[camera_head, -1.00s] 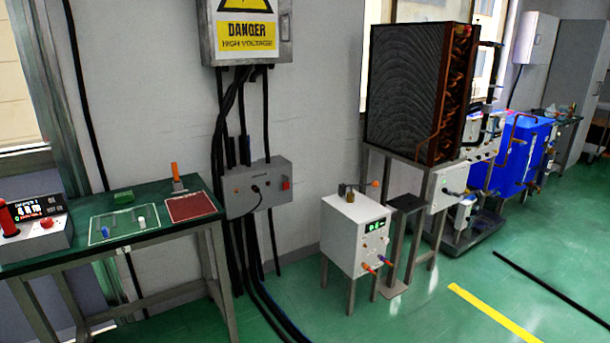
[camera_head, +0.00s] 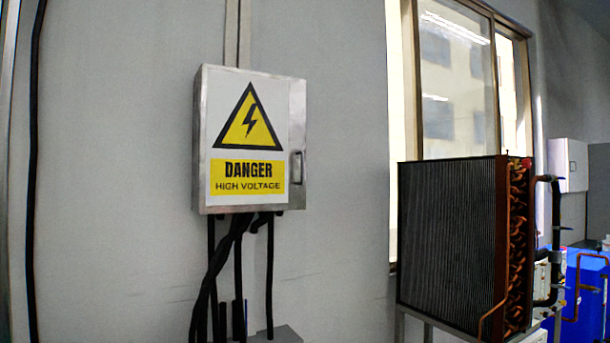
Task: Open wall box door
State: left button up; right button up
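The wall box (camera_head: 208,140) is a grey metal cabinet fixed to the wall, left of the middle of the head view. Its door (camera_head: 272,110) looks shut and carries a yellow and black "DANGER HIGH VOLTAGE" sign (camera_head: 246,140). A small dark handle (camera_head: 297,170) sits at the right edge of the door. Neither of my grippers is in view.
Black cables (camera_head: 238,265) run down from the box to a grey unit (camera_head: 275,335) at the bottom edge. A large finned coil block (camera_head: 450,240) stands to the right, with a blue unit (camera_head: 588,290) beyond it. The wall around the box is mostly bare.

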aim_at(253, 140)
jog(key=i, duration=1.2)
